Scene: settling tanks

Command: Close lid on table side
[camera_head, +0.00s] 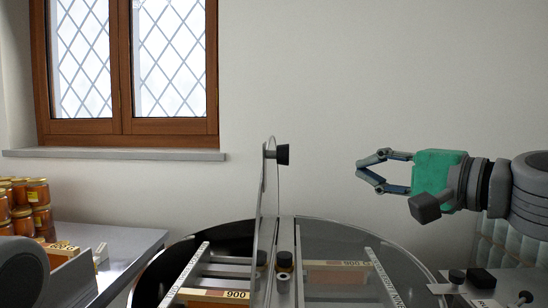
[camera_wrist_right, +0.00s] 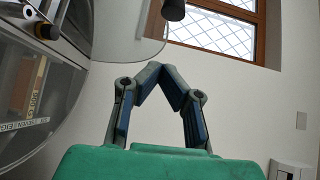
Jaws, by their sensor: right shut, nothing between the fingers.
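A round tank (camera_head: 150,275) like a honey extractor stands in front of me, with a bar across its middle. Its table-side lid (camera_head: 259,215) stands upright on this bar, seen almost edge-on, with a black knob (camera_head: 282,154) near its top facing right. The left half of the tank is open, showing a frame marked 900. The other clear lid (camera_head: 340,238) lies shut on the right half. My right gripper (camera_head: 360,171) is shut and empty, in the air right of the knob and apart from it. The knob also shows in the right wrist view (camera_wrist_right: 173,9). My left gripper is out of view.
A metal table (camera_head: 130,240) at left holds stacked honey jars (camera_head: 22,205) and a tray with frames (camera_head: 75,265). A window (camera_head: 130,70) is in the wall behind. A control box (camera_head: 490,285) with knobs is at the lower right. The air between gripper and lid is clear.

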